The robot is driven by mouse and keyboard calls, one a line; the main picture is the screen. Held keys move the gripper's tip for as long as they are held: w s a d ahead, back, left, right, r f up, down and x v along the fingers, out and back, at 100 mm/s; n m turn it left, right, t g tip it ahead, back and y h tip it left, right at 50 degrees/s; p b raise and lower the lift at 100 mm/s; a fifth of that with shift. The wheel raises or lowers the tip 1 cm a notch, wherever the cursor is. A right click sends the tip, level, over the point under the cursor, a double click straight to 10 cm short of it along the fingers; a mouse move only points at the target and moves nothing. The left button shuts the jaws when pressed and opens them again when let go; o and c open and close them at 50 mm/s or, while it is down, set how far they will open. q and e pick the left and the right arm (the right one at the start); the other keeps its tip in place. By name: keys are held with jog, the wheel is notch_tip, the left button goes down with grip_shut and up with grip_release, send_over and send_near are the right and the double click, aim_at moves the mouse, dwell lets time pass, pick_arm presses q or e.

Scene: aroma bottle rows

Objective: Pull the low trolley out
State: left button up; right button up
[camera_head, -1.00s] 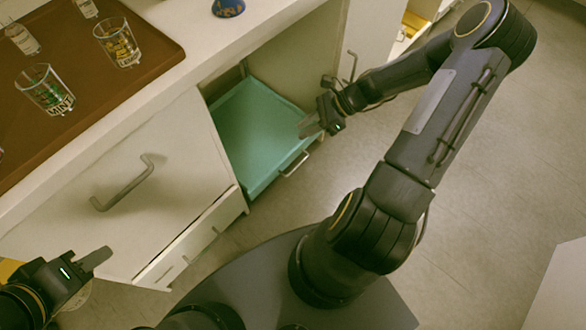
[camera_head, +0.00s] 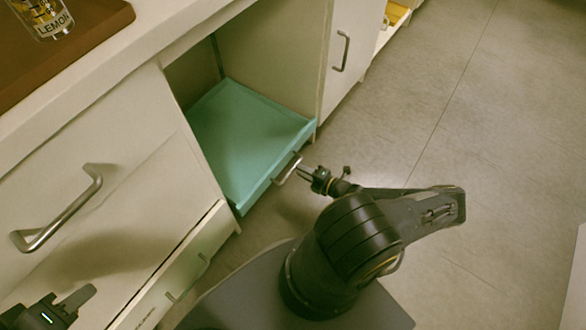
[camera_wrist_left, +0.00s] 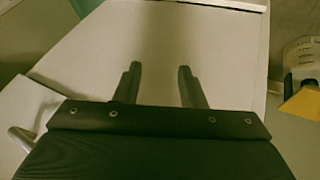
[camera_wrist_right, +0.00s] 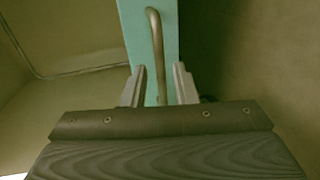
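The low trolley is a flat teal tray (camera_head: 245,135) inside the open bay of the white cabinet. Its metal bar handle (camera_head: 287,169) is on its front edge. My right gripper (camera_head: 303,171) is at this handle. My left gripper (camera_head: 75,300) is in front of the cabinet at lower left. In the left wrist view its fingers (camera_wrist_left: 157,80) are apart and empty.
A brown tray (camera_head: 95,30) with a lemon glass (camera_head: 45,18) is on the counter. A drawer front with a handle (camera_head: 60,215) is left of the bay, and a door with a handle (camera_head: 343,50) is right. The grey floor (camera_head: 450,110) at right is clear.

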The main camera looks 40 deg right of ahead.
jog(key=shift+b+x, duration=0.45)
jog(key=shift+x, duration=1.75)
grip_shut()
